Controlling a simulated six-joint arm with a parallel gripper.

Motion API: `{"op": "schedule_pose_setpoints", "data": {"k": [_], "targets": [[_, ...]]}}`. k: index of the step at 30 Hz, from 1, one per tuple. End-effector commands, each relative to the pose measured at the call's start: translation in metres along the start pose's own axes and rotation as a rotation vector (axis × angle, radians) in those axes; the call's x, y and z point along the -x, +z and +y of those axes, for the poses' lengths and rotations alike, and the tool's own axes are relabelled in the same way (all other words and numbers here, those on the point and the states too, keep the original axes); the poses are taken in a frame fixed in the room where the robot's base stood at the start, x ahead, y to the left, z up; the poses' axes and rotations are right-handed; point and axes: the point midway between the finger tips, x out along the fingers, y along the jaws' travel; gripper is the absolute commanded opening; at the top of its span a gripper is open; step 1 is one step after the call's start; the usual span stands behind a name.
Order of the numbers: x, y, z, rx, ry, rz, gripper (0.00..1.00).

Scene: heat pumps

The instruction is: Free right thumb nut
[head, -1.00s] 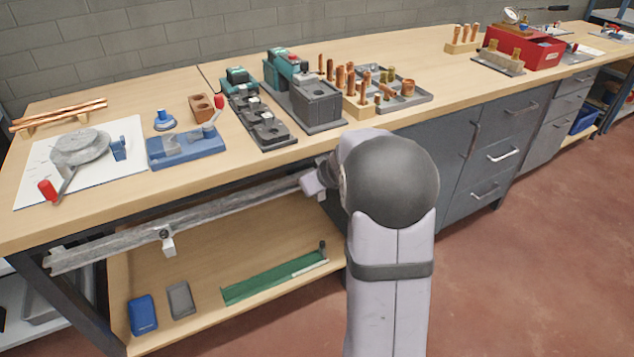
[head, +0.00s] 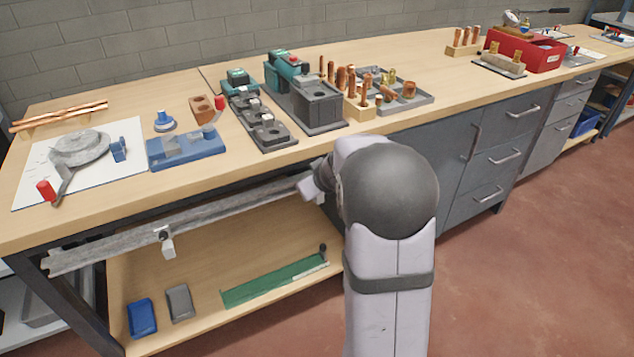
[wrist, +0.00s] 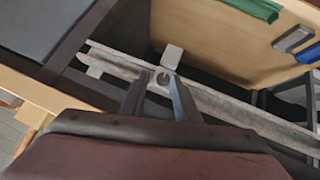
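A long grey rail (head: 215,208) runs under the front of the workbench, and it crosses the wrist view diagonally (wrist: 235,112). In the wrist view, a pale bracket (wrist: 172,57) sits at the rail with a small round grey nut (wrist: 163,79) beside it. My gripper (wrist: 160,80) is open, with its two dark fingers on either side of the nut. I cannot tell whether they touch it. In the head view, my arm hides the rail's right end and that nut. Another dark nut (head: 163,234) with a pale bracket (head: 168,248) shows farther left on the rail.
The wooden benchtop (head: 330,62) overhangs the rail. Dark drawers (head: 500,158) stand right of my arm. The reddish floor in front is clear.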

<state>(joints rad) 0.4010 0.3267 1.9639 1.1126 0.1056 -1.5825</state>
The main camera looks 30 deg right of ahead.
Motion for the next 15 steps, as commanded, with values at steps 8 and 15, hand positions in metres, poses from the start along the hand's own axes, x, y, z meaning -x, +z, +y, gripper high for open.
{"op": "schedule_pose_setpoints", "data": {"k": [8,15], "targets": [[0.013,-0.002,0.000,0.000,0.000,0.002,0.30],[0.035,-0.001,0.001,0.000,0.001,0.001,0.30]]}}
